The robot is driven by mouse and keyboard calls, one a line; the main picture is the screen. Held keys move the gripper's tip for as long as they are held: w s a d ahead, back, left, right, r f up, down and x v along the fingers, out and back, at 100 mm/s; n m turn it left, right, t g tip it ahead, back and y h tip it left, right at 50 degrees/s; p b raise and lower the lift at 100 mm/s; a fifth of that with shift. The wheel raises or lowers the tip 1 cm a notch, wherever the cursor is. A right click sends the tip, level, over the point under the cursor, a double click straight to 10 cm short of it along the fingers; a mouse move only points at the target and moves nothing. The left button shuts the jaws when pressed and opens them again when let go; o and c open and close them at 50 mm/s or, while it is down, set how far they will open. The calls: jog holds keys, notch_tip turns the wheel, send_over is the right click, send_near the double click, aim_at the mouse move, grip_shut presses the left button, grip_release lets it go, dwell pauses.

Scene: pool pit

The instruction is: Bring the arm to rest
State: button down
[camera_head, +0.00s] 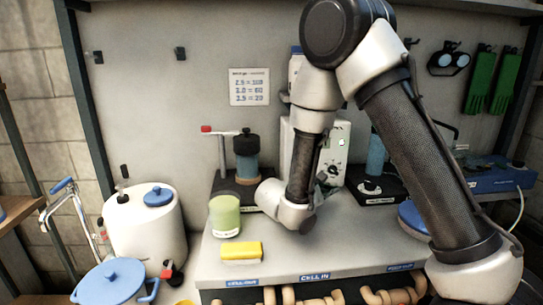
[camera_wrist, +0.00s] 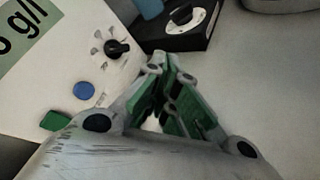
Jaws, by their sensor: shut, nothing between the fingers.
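My gripper (camera_wrist: 165,85) shows in the wrist view with its green-padded fingers drawn together and nothing between them. It is over the bench, in front of a white box with a dial (camera_wrist: 105,65) and a black device with a knob (camera_wrist: 185,28). In the head view my arm is bent across the right half, over the bench, and its wrist hangs near the middle. The gripper's fingers are mostly hidden behind the wrist there.
A white tank (camera_head: 145,230) and a blue-lidded pot (camera_head: 110,283) stand at left. Goggles (camera_head: 449,60) and green gloves (camera_head: 480,82) hang on the back wall.

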jog(key=s+d+m+g, duration=0.1)
jog(key=s+d+g, duration=0.1)
jog(key=s, duration=0.1)
jog(key=s+d+m+g, duration=0.1)
jog(key=s+d+g, duration=0.1)
jog(key=s+d, duration=0.1)
jog(key=shift+r+h, duration=0.15)
jog(key=shift+h, duration=0.15)
jog(key=s+d+r+m+y, duration=0.3)
jog(key=s+r+m+y, duration=0.3)
jog(key=s, duration=0.5)
jog(key=s+d+r+m+y, duration=0.3)
jog(key=s+r+m+y, duration=0.3)
jog(key=s+r+m, duration=0.2)
jog(key=s+r, duration=0.2)
jog(key=s, duration=0.2)
jog(key=shift+s+d+r, duration=0.25)
jog(key=shift+s+d, duration=0.05)
jog(key=shift+d, duration=0.1)
